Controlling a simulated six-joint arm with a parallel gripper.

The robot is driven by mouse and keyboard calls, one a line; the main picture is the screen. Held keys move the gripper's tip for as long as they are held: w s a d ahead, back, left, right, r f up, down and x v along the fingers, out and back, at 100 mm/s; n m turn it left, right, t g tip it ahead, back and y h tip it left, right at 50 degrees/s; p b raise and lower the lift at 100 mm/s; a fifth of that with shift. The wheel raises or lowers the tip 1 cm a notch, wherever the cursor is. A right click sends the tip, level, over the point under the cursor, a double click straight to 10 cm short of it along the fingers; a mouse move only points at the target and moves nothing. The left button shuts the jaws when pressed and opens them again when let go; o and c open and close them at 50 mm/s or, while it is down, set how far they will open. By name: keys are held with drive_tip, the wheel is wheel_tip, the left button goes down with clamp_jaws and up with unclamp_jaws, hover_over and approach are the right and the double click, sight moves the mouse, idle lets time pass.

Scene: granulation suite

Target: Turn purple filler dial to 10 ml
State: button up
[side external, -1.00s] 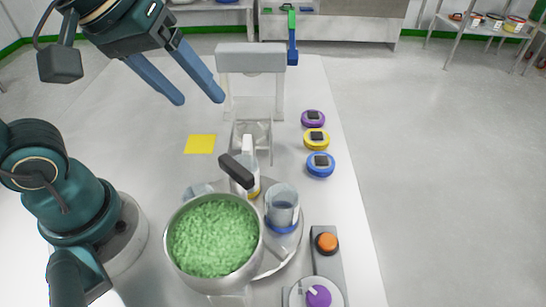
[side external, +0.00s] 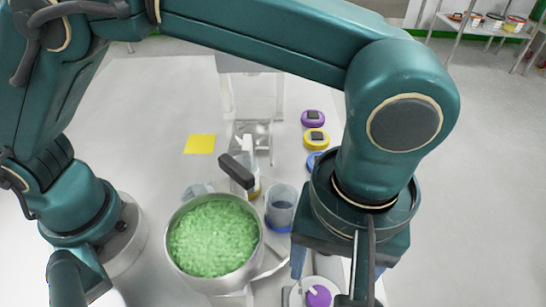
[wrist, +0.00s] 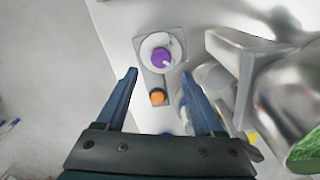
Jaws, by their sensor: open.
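The purple dial (side external: 318,296) sits on a round pale plate at the front right of the table. It also shows in the wrist view (wrist: 162,57), with a light pointer mark on its right side toward the lower right. The dial's grey panel (wrist: 150,30) also carries an orange button (wrist: 157,97). My gripper (wrist: 160,75) is open and empty, its two blue fingers apart on either side of the panel in the wrist view, with the dial beyond the fingertips. In the side view my arm hides most of the gripper and the button. Any scale marks are too small to read.
A steel pot (side external: 175,262) of green granules stands left of the dial; its metal side is close on the right in the wrist view. A beaker (side external: 280,205) and a bottle stand behind. Purple (side external: 313,118), yellow (side external: 316,139) and blue (side external: 312,160) pucks line the right edge.

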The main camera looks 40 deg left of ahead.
sight(319, 297)
drive_tip(key=shift+s+d+f, duration=0.1)
drive_tip(key=shift+s+f, duration=0.2)
drive_tip(key=shift+f, duration=2.35)
clamp_jaws()
